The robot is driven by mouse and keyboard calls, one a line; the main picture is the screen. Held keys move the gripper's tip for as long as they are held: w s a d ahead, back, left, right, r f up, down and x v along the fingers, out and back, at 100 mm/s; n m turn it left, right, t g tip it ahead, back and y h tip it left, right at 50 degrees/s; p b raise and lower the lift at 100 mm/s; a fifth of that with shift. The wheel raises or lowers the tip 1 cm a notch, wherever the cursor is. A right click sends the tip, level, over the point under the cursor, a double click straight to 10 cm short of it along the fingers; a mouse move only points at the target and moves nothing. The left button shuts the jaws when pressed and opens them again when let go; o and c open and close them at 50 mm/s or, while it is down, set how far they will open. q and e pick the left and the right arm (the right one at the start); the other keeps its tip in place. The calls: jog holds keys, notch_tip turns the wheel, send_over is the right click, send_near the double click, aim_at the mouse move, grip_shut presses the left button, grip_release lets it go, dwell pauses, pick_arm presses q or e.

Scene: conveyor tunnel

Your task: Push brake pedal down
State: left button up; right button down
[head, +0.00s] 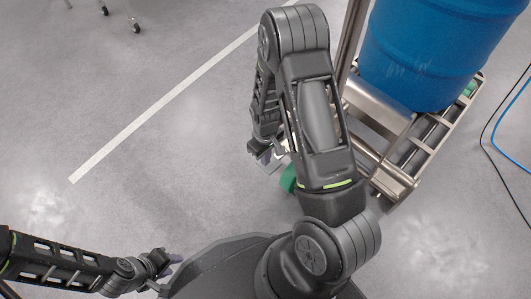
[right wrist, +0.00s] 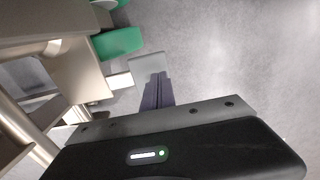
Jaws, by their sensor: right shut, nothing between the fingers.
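The brake pedal appears to be a small flat grey plate (right wrist: 147,64) beside the green wheel (right wrist: 118,42) in the right wrist view. In the head view the plate is mostly hidden by my right arm and hand, and only part of the green wheel (head: 289,178) shows. My right gripper (right wrist: 158,78) is shut and empty. Its fingertips overlap the plate's edge in the right wrist view; I cannot tell whether they touch it. In the head view my right gripper (head: 267,155) is low at the cart's left side. My left gripper (head: 170,262) is at the lower left, away from the cart.
A metal cart (head: 397,190) carries a large blue barrel (head: 430,50) at the upper right. Cables (head: 507,120) lie on the floor at the far right. A white line (head: 160,105) crosses the floor. The floor left of the cart is clear.

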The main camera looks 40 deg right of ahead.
aim_at(263, 167)
jog(key=shift+f, duration=0.75)
jog(key=f+b, duration=0.1)
jog(key=f, duration=0.1)
jog(key=a+f+b, duration=0.1)
jog(key=f, duration=0.1)
jog(key=shift+s+f, duration=0.1)
jog(key=shift+f, duration=0.2)
